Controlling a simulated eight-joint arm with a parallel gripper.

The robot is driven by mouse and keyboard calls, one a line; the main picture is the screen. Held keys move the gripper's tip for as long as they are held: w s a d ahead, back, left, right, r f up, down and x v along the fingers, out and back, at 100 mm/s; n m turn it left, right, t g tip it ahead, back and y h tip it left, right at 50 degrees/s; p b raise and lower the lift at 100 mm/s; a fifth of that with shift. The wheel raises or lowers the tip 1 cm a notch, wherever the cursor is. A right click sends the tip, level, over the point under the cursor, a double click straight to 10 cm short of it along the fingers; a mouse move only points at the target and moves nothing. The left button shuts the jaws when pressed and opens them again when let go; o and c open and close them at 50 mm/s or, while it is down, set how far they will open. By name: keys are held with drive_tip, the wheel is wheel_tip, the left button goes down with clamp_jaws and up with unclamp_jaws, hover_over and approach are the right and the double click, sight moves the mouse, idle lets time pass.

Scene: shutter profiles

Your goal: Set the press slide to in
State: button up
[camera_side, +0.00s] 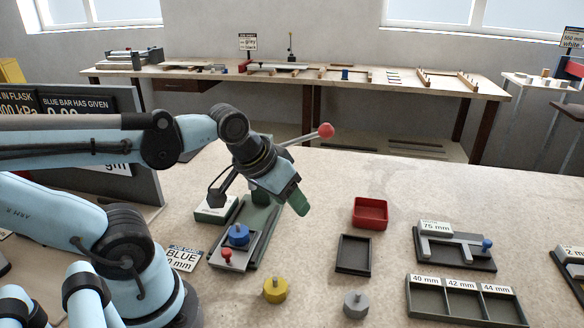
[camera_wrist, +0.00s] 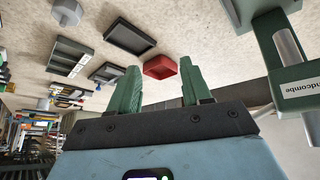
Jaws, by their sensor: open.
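The press (camera_side: 262,222) is a green machine with a long lever ending in a red ball (camera_side: 325,130). Its grey slide plate (camera_side: 244,250) shows at the front end of the base, with a small red knob (camera_side: 226,254) and a blue round piece with a knob (camera_side: 238,234) on it. My gripper (camera_side: 295,197) is above and to the right of the press, tilted down, apart from the slide and partly hiding the press. In the wrist view my gripper (camera_wrist: 158,75) has its green fingers spread with nothing between them. That view shows part of the press (camera_wrist: 292,62) at right; the slide is not visible there.
A yellow weight (camera_side: 275,290) and a grey weight (camera_side: 356,304) stand in front. A red tray (camera_side: 370,212), a dark tray (camera_side: 354,254), a 75 mm gauge (camera_side: 455,250) and a labelled three-part tray (camera_side: 462,302) are to the right. Bare bench lies between the press and the trays.

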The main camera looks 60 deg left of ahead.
drive_tip(key=s+a+n+g, duration=0.4)
drive_tip(key=s+n, duration=0.2)
drive_tip(key=n, duration=0.3)
drive_tip(key=n+g, duration=0.2)
drive_tip(key=n, duration=0.5)
approach(226, 251)
drive_tip(key=shift+w+a+f, duration=0.1)
drive_tip(key=shift+f, duration=2)
drive_tip(key=shift+w+a+f, duration=0.1)
drive_tip(key=shift+f, duration=2)
clamp_jaws()
